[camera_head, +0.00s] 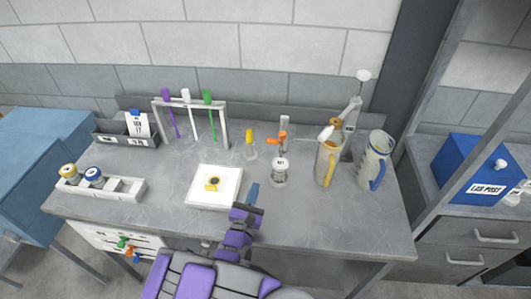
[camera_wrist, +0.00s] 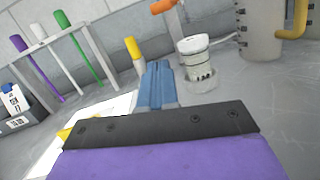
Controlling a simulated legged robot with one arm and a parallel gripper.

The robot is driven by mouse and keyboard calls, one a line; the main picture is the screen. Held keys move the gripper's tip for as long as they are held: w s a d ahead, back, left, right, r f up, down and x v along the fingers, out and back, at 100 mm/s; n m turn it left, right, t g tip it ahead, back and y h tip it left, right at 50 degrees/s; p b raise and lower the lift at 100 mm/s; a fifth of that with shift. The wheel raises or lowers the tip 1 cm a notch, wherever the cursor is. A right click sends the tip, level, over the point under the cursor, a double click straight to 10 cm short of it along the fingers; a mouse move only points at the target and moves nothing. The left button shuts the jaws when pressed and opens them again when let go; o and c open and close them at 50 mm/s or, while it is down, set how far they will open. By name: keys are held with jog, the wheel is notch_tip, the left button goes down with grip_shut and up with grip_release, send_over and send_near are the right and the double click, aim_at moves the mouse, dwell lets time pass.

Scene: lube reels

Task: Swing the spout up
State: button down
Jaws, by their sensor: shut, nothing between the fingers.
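My gripper (camera_head: 253,188) is over the bench just right of the white pad, its blue fingers pointing toward the back. In the wrist view the blue fingers (camera_wrist: 158,70) are together with nothing between them. A small dispenser stand with an orange fitting (camera_head: 281,139) stands beyond my gripper to the right, with a round white-capped jar (camera_head: 279,171) in front of it. Further right, a grey upright with an angled arm (camera_head: 350,112) and a white knob stands behind a tan-handled jug (camera_head: 327,165). I cannot tell for sure which part is the spout.
A white pad with a yellow ring (camera_head: 213,184) lies left of my gripper. A rack (camera_head: 190,104) of purple, white and green tools stands behind. A yellow-topped piece (camera_head: 249,137) stands mid-bench. A blue-handled jug (camera_head: 375,160) is at right. The front right of the bench is clear.

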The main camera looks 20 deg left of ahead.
jog(key=shift+w, duration=0.1)
jog(key=w+r+b, duration=0.3)
jog(key=w+r, duration=0.2)
jog(key=w, duration=0.7)
jog(key=shift+a, duration=0.4)
jog(key=shift+r, duration=0.1)
